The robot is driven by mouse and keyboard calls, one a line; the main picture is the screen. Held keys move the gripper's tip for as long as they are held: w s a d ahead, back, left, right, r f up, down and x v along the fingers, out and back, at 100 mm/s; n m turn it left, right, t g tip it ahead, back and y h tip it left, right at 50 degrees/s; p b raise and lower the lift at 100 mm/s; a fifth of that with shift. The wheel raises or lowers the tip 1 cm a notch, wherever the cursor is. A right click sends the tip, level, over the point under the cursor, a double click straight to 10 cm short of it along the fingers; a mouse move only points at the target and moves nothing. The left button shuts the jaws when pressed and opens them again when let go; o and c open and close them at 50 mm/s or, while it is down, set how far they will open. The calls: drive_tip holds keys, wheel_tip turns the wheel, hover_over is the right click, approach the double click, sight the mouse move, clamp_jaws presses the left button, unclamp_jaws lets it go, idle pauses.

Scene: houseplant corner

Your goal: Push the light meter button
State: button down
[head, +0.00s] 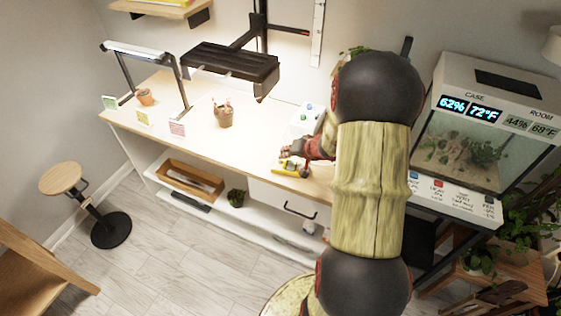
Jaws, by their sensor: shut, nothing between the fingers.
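I cannot tell for certain which thing is the light meter, and no button can be made out. A small yellow and dark object (291,167) lies near the front edge of the white-and-wood bench (185,125). My gripper (284,154) is shut and empty, low over the bench just behind this object; whether they touch is unclear. A white box-like thing (303,117) with small green and blue spots on top stands farther back, partly hidden by my arm.
A potted plant (224,119) stands mid-bench beneath a dark lamp (232,62). A glass case (458,150) with lit displays stands at right. My arm hides the bench's right end.

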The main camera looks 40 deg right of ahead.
sight(285, 161)
drive_tip(key=shift+f+b, duration=0.6)
drive_tip(key=shift+b, duration=0.7)
idle(0.6)
drive_tip(key=shift+r, duration=0.65)
wheel_tip(285, 161, up, 6)
drive_tip(key=p, duration=0.3)
idle(0.4)
idle(0.6)
